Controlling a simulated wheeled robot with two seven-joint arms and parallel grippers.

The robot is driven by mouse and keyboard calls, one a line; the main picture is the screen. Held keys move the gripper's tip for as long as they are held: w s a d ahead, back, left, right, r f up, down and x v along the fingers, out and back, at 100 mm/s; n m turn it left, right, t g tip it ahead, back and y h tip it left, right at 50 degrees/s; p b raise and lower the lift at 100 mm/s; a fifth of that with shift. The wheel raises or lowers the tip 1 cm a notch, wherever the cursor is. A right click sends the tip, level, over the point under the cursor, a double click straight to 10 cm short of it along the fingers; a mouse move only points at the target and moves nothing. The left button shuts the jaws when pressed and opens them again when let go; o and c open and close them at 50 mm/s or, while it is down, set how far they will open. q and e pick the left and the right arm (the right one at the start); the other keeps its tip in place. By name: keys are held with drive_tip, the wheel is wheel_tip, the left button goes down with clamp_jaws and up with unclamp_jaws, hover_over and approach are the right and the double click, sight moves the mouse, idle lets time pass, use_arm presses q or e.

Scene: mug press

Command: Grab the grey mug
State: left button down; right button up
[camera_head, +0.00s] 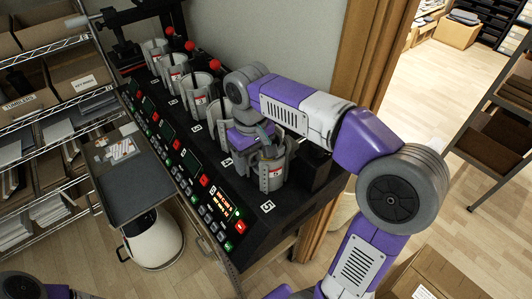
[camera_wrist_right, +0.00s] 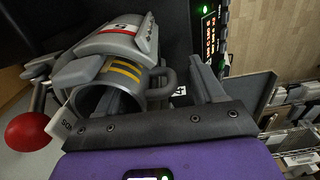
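The grey mug (camera_wrist_right: 128,72), with yellow stripes, sits in the front press station, marked 5. Its open mouth and handle (camera_wrist_right: 163,82) face my right wrist camera. In the head view the mug (camera_head: 270,163) shows partly beneath my right gripper (camera_head: 258,146). The grey press clamp (camera_wrist_right: 118,40) lies behind the mug in the wrist view. My right gripper (camera_wrist_right: 145,78) is close over the mug. One finger stands apart beyond the handle; the other side is crowded by press parts. The fingers look spread, not closed on the mug. My left gripper is out of view.
The black press bench (camera_head: 245,222) has several more clamps in a row and lit control panels. A red lever knob (camera_wrist_right: 27,131) is close beside my right gripper. A grey tray (camera_head: 130,180) and a wire shelf (camera_head: 40,115) stand left.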

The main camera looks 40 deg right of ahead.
drive_tip(key=c, duration=1.2)
drive_tip(key=shift+o, duration=0.2)
